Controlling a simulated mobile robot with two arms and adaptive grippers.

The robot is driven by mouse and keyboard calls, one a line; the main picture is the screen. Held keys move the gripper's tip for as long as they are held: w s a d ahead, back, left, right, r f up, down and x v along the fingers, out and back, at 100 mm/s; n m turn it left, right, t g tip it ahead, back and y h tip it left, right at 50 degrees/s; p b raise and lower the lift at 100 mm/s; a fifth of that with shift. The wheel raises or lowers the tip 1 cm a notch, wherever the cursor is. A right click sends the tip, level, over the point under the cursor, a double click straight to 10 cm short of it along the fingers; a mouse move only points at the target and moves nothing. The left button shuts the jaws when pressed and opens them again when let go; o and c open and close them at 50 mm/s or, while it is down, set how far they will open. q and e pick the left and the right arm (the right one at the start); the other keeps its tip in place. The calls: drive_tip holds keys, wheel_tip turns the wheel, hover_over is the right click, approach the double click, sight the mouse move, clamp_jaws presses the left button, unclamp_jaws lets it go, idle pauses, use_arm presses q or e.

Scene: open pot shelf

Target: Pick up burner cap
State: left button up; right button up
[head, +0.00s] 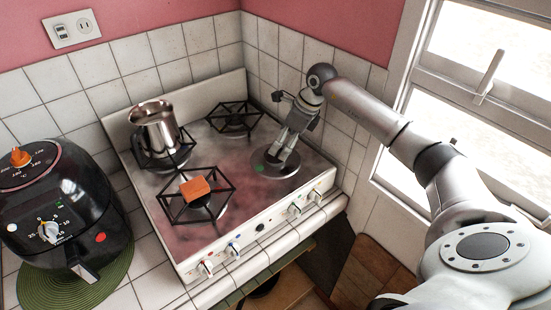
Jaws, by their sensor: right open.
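A white gas stove (164,211) stands on the tiled counter. Its front right burner has no grate; a round dark disc (290,169) lies there, probably the burner or its cap. A small green spot (258,167) shows at the disc's left side. My right gripper (276,157) points down over this disc, fingers open, tips close above or touching it; I cannot tell which. The gripper partly covers the disc's middle. No burner cap is clearly identifiable elsewhere. My left gripper is not in view.
A steel pot (157,128) stands on the back left burner. An orange block (195,188) lies on the front left grate. The back right grate (235,118) is empty. A black air fryer (58,205) stands on a green mat (107,277). Knobs line the stove's front.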

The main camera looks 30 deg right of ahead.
sight(277, 154)
drive_tip(key=b+x, duration=0.2)
drive_tip(key=x, duration=0.2)
drive_tip(key=shift+s+d, duration=0.1)
drive_tip(key=shift+s, duration=0.1)
drive_tip(key=shift+w+f, duration=0.3)
drive_tip(key=shift+f, duration=0.15)
drive_tip(key=shift+s+r, duration=0.1)
drive_tip(key=shift+s, duration=0.05)
drive_tip(key=c, duration=1.1)
drive_tip(key=shift+r, duration=0.1)
drive_tip(key=shift+c, duration=0.3)
